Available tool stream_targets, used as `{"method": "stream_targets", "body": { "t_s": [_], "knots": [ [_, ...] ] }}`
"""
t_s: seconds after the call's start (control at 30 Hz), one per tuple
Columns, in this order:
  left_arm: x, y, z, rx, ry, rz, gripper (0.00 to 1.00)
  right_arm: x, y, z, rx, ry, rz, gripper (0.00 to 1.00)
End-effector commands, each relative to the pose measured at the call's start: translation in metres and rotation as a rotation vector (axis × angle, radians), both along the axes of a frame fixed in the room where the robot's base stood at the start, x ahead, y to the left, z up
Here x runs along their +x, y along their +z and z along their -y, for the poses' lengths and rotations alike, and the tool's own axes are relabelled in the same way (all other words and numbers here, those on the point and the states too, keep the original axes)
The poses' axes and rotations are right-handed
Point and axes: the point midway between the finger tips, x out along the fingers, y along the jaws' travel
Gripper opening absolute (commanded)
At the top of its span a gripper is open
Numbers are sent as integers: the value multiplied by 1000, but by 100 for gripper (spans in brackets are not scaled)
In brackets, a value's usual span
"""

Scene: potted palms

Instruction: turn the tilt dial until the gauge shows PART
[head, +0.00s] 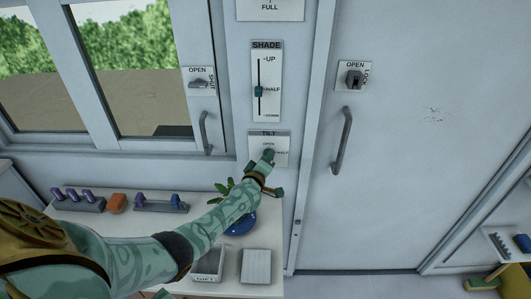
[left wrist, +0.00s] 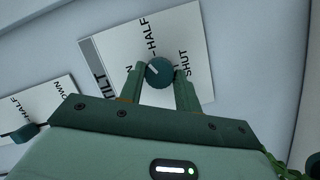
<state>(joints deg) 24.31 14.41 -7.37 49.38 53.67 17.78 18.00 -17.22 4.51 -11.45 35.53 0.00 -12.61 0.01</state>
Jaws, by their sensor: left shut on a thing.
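The tilt dial is a round dark teal knob (left wrist: 160,72) with a white pointer mark, on a white plate (left wrist: 107,58) marked TILT, HALF and SHUT. In the left wrist view the mark points up and left, between the partly hidden OPEN label and HALF. My left gripper (left wrist: 160,75) is shut on the knob, a finger on each side. In the head view my left gripper (head: 268,158) covers the dial on the tilt plate (head: 257,136). A panel marked FULL (head: 270,8) is cut off by the top edge; no PART reading shows. My right gripper is out of view.
A shade slider (head: 259,91) sits above the tilt plate. A window catch (head: 199,84) is to the left, a door lock (head: 354,79) and door handle (head: 342,140) to the right. Below, a white table (head: 265,225) holds a blue pot (head: 240,224) and racks.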

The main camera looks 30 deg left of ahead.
Motion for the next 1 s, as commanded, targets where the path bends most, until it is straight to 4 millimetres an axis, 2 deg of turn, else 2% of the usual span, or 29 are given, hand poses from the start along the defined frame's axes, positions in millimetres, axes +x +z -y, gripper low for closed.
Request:
{"method": "stream_targets", "body": {
  "t_s": [0.03,0.1,0.4,0.7,1.0],
  "knots": [
    [0,4,2,32,-1,-25,10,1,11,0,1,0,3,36],
    [0,5,2,86,-1,-57,10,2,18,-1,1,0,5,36],
    [0,3,3,277,-2,-175,10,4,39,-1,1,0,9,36],
    [0,2,3,383,-3,-238,10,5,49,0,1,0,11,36],
    [0,1,2,410,-2,-253,10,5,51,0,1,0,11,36]
  ]
}}
